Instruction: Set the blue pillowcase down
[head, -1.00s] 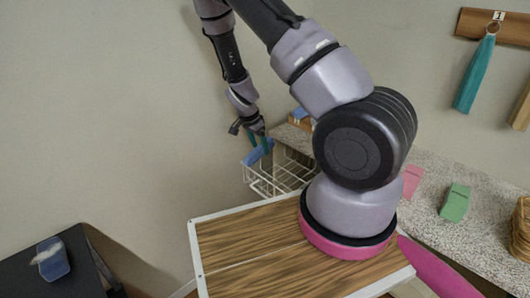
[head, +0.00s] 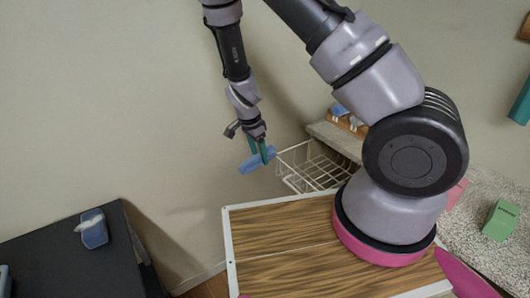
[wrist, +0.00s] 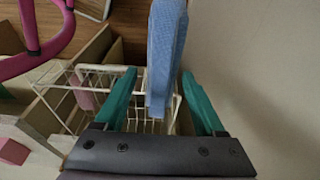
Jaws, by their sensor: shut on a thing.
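The blue pillowcase (head: 258,160) is a folded blue cloth held by my gripper (head: 260,148), in the air left of the white wire basket. In the wrist view the pillowcase (wrist: 165,55) stands between the two teal fingers of my gripper (wrist: 160,98). The fingers look spread apart from the cloth there, but the cloth stays up off any surface. Part of the cloth is hidden behind the fingers in the head view.
A white wire basket (head: 314,171) hangs beside the speckled counter (head: 470,195). A black table (head: 75,262) with a blue item (head: 93,230) is at the lower left. A wood-grain top (head: 285,245) is in front. A green block (head: 502,220) lies on the counter.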

